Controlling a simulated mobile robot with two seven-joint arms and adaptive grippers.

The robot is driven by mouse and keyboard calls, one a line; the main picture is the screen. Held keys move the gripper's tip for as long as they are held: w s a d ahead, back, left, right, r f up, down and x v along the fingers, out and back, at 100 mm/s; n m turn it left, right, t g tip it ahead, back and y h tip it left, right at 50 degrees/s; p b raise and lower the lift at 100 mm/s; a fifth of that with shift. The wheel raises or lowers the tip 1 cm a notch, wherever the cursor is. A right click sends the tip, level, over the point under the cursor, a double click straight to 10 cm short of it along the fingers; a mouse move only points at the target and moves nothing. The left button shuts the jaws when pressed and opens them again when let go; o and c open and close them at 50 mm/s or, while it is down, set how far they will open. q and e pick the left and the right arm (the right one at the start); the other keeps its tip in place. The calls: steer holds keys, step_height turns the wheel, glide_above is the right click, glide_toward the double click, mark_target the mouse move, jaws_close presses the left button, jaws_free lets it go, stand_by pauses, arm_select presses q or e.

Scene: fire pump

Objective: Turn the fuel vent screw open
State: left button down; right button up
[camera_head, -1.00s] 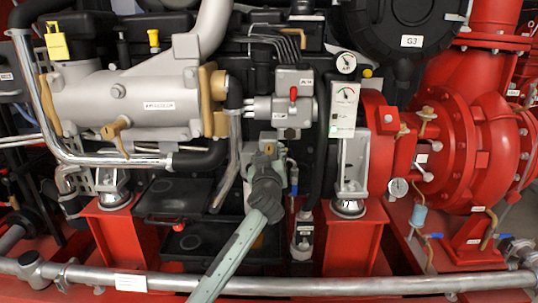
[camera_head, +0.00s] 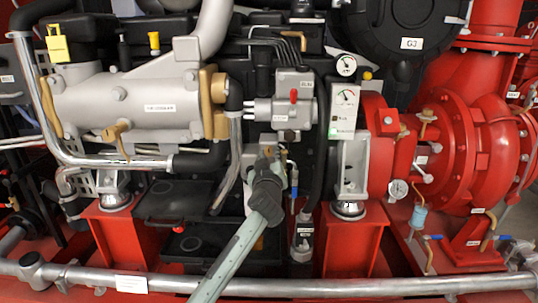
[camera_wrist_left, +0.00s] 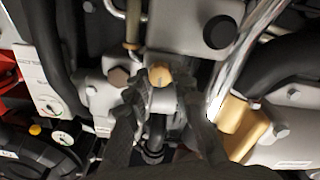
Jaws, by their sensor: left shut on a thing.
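The fuel vent screw looks to be the small brass-coloured head (camera_wrist_left: 160,76) in the left wrist view, on a grey metal housing. It is a tiny brass spot (camera_head: 268,151) in the head view, partly covered by my gripper. My left gripper (camera_head: 268,168) reaches up from below, its fingers at the grey filter housing below the grey control box. In the left wrist view the dark fingers (camera_wrist_left: 163,108) lie on both sides of the brass head, shut on it. The exact finger contact is dark and partly hidden. My right gripper is not in view.
A grey box with a red knob (camera_head: 293,96) sits just above. A long grey rail (camera_head: 400,286) crosses the front.

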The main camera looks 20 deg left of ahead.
arm_select(q)
steer(key=n, duration=0.2)
steer(key=shift+n, duration=1.2)
steer(key=n, duration=0.9)
steer(key=shift+d, duration=0.1)
steer(key=n, duration=0.4)
steer(key=shift+n, duration=0.3)
steer(key=n, duration=0.4)
steer(key=shift+r+n, duration=0.1)
steer(key=shift+n, duration=0.2)
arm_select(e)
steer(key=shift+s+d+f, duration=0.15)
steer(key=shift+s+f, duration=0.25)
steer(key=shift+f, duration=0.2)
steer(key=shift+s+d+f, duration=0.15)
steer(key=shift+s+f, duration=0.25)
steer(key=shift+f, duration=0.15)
arm_select(q)
steer(key=c, duration=1.3)
jaws_free()
